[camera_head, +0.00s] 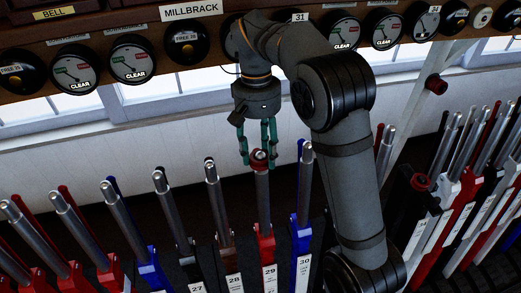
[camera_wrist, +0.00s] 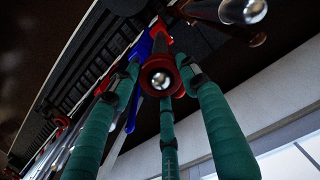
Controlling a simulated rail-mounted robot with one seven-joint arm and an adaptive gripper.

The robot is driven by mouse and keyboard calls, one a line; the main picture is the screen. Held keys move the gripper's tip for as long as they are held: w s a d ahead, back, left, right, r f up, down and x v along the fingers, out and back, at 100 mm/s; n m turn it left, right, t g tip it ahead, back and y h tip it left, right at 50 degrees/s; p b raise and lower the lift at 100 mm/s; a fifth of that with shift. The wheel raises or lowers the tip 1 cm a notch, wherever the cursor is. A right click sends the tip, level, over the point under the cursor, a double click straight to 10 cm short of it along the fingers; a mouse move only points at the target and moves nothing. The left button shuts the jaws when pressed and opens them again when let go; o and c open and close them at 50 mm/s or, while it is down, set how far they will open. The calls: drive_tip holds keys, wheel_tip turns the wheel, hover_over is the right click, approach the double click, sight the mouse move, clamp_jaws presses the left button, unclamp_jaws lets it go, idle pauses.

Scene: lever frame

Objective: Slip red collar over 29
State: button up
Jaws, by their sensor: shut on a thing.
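The red collar (camera_head: 259,155) is at the top of lever 29 (camera_head: 263,205), which has a red base and a plate marked 29. In the wrist view the collar (camera_wrist: 181,75) rings the lever's shiny round tip (camera_wrist: 160,80), and the tip shows through its opening. My gripper (camera_head: 258,161), with green fingers, points down and is shut on the collar from around its sides. The fingers (camera_wrist: 162,88) also show around it in the wrist view. How far down the handle the collar sits is hard to tell.
Lever 28 (camera_head: 219,205) stands close on the left and blue lever 30 (camera_head: 303,205) close on the right. Another red collar (camera_head: 419,182) is on a lever at right. A red piece (camera_head: 436,85) sits on the pale post. Dials line the shelf above.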

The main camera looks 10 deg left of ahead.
drive_tip(key=shift+f, duration=0.3)
drive_tip(key=o, duration=1.1)
drive_tip(key=shift+o, duration=0.5)
drive_tip(key=shift+r, duration=0.1)
drive_tip(key=r+p, duration=0.6)
drive_tip(key=p, duration=0.1)
drive_tip(key=shift+w+a, duration=0.2)
drive_tip(key=shift+w, duration=0.2)
drive_tip(key=shift+w+a+r+p, duration=0.1)
drive_tip(key=shift+w+r+p, duration=0.05)
drive_tip(key=shift+r, duration=0.55)
drive_tip(key=shift+w+r+p, duration=0.1)
drive_tip(key=shift+r+p, duration=0.05)
drive_tip(key=shift+r, duration=0.5)
